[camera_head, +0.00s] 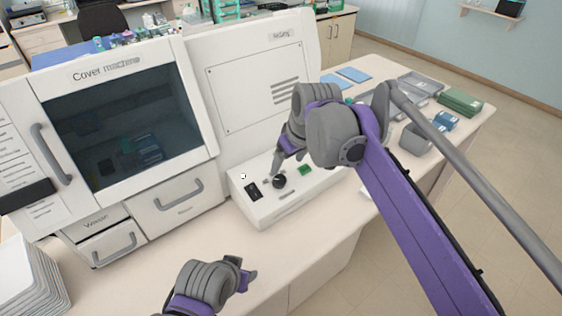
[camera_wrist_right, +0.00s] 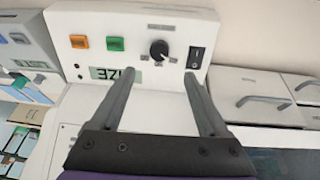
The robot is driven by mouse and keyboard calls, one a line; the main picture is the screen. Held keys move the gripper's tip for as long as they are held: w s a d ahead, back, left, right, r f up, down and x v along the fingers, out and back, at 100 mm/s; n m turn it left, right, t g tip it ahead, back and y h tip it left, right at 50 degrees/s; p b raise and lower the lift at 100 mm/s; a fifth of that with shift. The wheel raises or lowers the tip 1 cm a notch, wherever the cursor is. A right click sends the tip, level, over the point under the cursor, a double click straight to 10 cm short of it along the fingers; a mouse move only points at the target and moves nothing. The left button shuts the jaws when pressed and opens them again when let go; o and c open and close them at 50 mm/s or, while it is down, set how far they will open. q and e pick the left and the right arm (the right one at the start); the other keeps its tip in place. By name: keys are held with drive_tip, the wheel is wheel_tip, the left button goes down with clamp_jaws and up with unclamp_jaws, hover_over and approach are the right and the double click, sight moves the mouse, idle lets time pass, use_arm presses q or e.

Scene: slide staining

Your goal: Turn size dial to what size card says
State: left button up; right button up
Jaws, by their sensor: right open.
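The black round size dial (camera_head: 279,182) sits on the sloped front panel of the white machine, between a black rocker switch and a green button. In the right wrist view the dial (camera_wrist_right: 159,49) has a light pointer line and small marks around it, too small to read. My right gripper (camera_head: 278,165) is just above and behind the dial; in the wrist view its two fingers (camera_wrist_right: 160,77) are spread, with nothing between them, and the dial lies beyond their tips. My left gripper (camera_head: 243,274) hangs over the front counter; its opening is unclear. I cannot make out a size card.
The black switch (camera_wrist_right: 195,57), green button (camera_wrist_right: 115,43), orange button (camera_wrist_right: 79,41) and a display (camera_wrist_right: 117,74) are close to the dial. The cover machine (camera_head: 130,120) stands at left. Grey trays (camera_head: 420,84) lie at right. The front counter is mostly clear.

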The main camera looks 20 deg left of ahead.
sight(280, 179)
drive_tip(key=x, duration=1)
drive_tip(key=shift+w+a+f, duration=0.1)
drive_tip(key=shift+w+f, duration=0.05)
drive_tip(key=shift+f, duration=0.15)
clamp_jaws()
